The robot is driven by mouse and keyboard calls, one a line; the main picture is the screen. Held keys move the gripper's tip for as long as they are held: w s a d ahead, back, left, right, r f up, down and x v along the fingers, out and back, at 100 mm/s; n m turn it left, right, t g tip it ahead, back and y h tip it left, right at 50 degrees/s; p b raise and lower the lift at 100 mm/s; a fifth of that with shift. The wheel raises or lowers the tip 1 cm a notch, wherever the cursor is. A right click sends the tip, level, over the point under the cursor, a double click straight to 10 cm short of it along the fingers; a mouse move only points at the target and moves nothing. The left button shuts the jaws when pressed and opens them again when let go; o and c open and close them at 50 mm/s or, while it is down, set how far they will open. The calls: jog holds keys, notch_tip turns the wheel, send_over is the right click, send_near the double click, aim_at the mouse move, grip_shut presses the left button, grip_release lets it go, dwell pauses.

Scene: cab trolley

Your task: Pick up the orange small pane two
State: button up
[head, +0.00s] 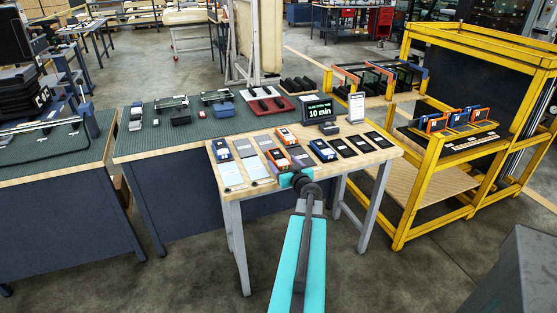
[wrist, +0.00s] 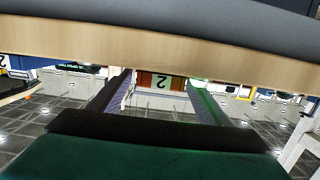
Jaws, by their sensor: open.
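Several small panes stand or lie on the small wood-topped table (head: 232,196) in the head view. One orange small pane (head: 277,158) is near the middle, just beyond my gripper (head: 288,178); another orange pane (head: 284,136) is farther back. I cannot read their numbers there. My gripper is open and empty.
A yellow trolley (head: 432,165) with more framed panes stands at the right. A green-topped bench (head: 150,148) lies behind.

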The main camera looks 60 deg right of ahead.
aim_at(279, 157)
jog(key=shift+w, duration=0.1)
dwell(0.3)
jog(key=shift+p+x, duration=1.4)
jog(key=shift+x, duration=1.15)
jog(key=shift+f, duration=0.1)
jog(key=c, duration=1.3)
jog(key=shift+r, duration=0.2)
